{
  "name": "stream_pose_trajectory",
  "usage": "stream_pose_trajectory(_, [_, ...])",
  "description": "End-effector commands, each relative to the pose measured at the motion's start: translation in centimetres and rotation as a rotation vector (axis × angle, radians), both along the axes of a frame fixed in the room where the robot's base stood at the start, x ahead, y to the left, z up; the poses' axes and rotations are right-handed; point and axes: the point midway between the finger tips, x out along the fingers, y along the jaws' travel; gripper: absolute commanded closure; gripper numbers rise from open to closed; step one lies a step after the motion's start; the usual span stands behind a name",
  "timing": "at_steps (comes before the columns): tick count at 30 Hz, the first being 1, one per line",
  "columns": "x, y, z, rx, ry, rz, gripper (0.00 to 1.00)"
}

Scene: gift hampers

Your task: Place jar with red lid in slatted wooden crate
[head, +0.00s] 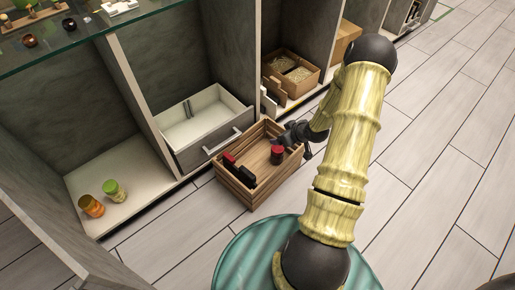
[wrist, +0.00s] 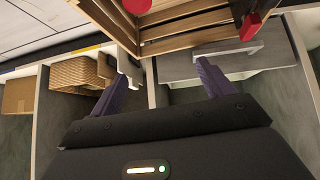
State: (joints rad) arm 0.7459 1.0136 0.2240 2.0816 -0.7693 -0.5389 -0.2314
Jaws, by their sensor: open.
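The slatted wooden crate (head: 236,188) stands on the floor in front of an open drawer. The jar with red lid (head: 277,151) appears inside its right end, dark below the lid; its base is hidden. In the wrist view a round red lid (wrist: 137,4) is cut by the top edge, beside the crate slats (wrist: 190,38). My gripper (head: 294,136) is over the crate's right end, close to the jar. In the wrist view my gripper (wrist: 165,82) has its two fingers wide apart with nothing between them.
Red and black items (head: 239,173) lie in the crate's left part. The open drawer (head: 198,118) is just behind the crate. An orange jar (head: 91,206) and a green jar (head: 114,190) stand on the left shelf. A brown box (head: 291,73) sits behind. Floor at right is clear.

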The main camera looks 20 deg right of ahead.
Motion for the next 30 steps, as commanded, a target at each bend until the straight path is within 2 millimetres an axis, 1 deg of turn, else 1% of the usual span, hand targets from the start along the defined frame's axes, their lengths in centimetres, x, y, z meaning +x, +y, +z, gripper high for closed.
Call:
stream_pose_trajectory(1, [0.1,0.9,1.8,-0.027,0.033,0.000,0.20])
stream_pose_trajectory(5, [-0.7,2.8,5.4,-0.077,0.126,-0.031,0.20])
stream_pose_trajectory(8, [-1.8,4.5,8.3,-0.108,0.186,-0.065,0.20])
stream_pose_trajectory(12, [-3.9,7.1,12.3,-0.135,0.259,-0.119,0.20])
stream_pose_trajectory(14, [-5.1,8.3,13.9,-0.138,0.286,-0.146,0.20])
stream_pose_trajectory(18, [-8.3,11.3,17.4,-0.134,0.346,-0.206,0.20])
stream_pose_trajectory(20, [-10.0,12.6,18.8,-0.123,0.370,-0.233,0.20])
stream_pose_trajectory(24, [-14.1,15.6,21.5,-0.082,0.426,-0.284,0.20])
stream_pose_trajectory(27, [-16.7,17.2,22.6,-0.049,0.461,-0.310,0.20])
stream_pose_trajectory(30, [-18.1,18.0,23.2,-0.028,0.482,-0.324,0.20])
